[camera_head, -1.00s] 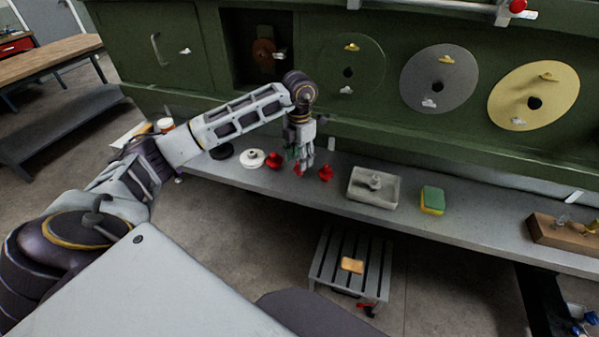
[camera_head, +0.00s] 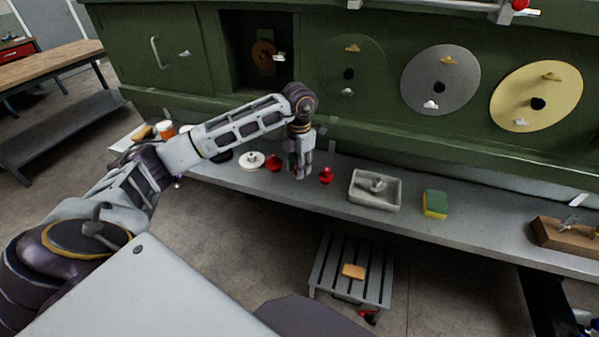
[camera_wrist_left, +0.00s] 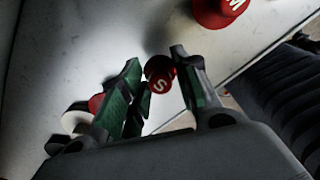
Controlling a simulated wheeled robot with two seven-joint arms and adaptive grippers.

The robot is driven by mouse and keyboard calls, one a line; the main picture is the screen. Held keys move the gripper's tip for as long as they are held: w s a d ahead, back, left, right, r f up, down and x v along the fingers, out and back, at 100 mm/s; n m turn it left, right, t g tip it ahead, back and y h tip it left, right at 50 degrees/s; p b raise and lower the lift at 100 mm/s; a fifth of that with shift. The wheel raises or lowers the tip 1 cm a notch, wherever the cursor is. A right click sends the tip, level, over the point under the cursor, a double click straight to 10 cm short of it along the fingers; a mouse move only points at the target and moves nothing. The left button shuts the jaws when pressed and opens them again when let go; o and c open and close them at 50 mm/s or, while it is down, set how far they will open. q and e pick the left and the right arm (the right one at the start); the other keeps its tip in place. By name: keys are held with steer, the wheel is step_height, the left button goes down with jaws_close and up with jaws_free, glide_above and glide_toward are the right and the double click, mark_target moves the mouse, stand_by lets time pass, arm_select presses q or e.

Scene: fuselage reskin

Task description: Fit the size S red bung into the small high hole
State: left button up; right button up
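The red bung marked S (camera_wrist_left: 160,78) shows in the left wrist view between the fingertips of my left gripper (camera_wrist_left: 155,72). The fingers stand apart on either side of it; whether they touch it is hard to tell. In the head view my left gripper (camera_head: 301,172) points down at the grey shelf and hides that bung. A red bung marked M (camera_wrist_left: 222,8) lies at the top of the wrist view. Dark round holes show in the green disc (camera_head: 362,58), grey disc (camera_head: 460,72) and yellow disc (camera_head: 563,85). My right gripper is out of view.
Red bungs stand left (camera_head: 274,163) and right (camera_head: 326,176) of the gripper on the shelf (camera_head: 480,222). A white round piece (camera_head: 250,160) is further left.

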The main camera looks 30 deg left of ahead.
arm_select(q)
jaws_close()
steer(key=shift+r, duration=0.3)
steer(key=shift+r+p, duration=1.05)
steer(key=shift+r, duration=0.4)
stand_by(1.0)
steer(key=shift+r+p, duration=0.8)
steer(key=shift+r, duration=0.6)
